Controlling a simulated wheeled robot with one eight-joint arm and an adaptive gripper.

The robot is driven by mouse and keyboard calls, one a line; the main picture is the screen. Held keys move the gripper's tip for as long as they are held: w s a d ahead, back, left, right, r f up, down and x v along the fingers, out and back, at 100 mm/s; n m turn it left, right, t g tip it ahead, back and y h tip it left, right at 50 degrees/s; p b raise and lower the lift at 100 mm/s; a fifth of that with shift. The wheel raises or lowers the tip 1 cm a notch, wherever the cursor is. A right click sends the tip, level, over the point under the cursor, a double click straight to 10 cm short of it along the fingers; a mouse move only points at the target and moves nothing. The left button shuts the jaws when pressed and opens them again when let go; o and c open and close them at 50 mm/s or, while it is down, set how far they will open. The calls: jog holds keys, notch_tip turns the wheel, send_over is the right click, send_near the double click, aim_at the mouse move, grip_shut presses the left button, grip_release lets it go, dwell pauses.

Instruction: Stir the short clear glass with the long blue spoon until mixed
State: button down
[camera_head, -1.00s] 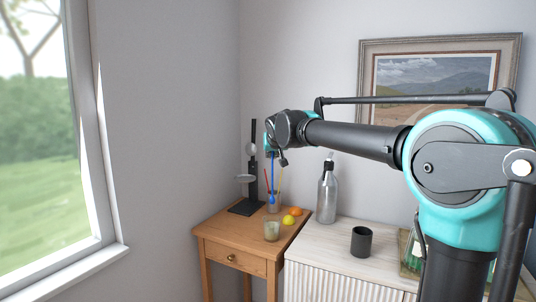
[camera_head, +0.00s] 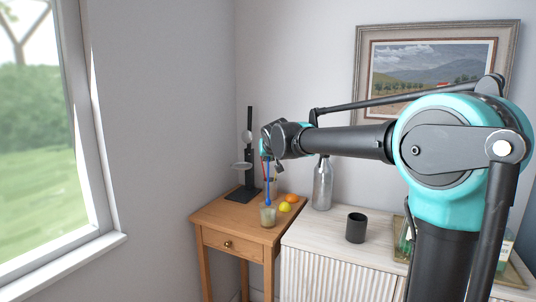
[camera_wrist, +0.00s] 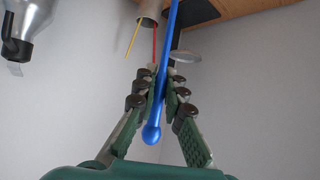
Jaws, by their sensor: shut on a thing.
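My gripper (camera_head: 268,158) is shut on the long blue spoon (camera_head: 268,184), which hangs about upright with its bowl end down. In the wrist view the fingers (camera_wrist: 158,80) close on the spoon's blue shaft (camera_wrist: 170,38); its rounded handle end (camera_wrist: 152,133) shows between them. The short clear glass (camera_head: 268,217) stands on the wooden table near its front edge, with pale contents. The spoon's lower end meets the glass's rim in the head view; I cannot tell if it is inside, above or behind it. The glass is not clearly seen in the wrist view.
A holder (camera_wrist: 151,11) with a red and a yellow stick stands behind. A dark stand (camera_head: 247,160), a lemon (camera_head: 285,207) and an orange fruit (camera_head: 292,198) are close by. A metal bottle (camera_head: 322,185) and dark cup (camera_head: 356,228) stand on the white cabinet.

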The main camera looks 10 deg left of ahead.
jog(key=shift+f, duration=3.5)
jog(key=shift+d, duration=0.15)
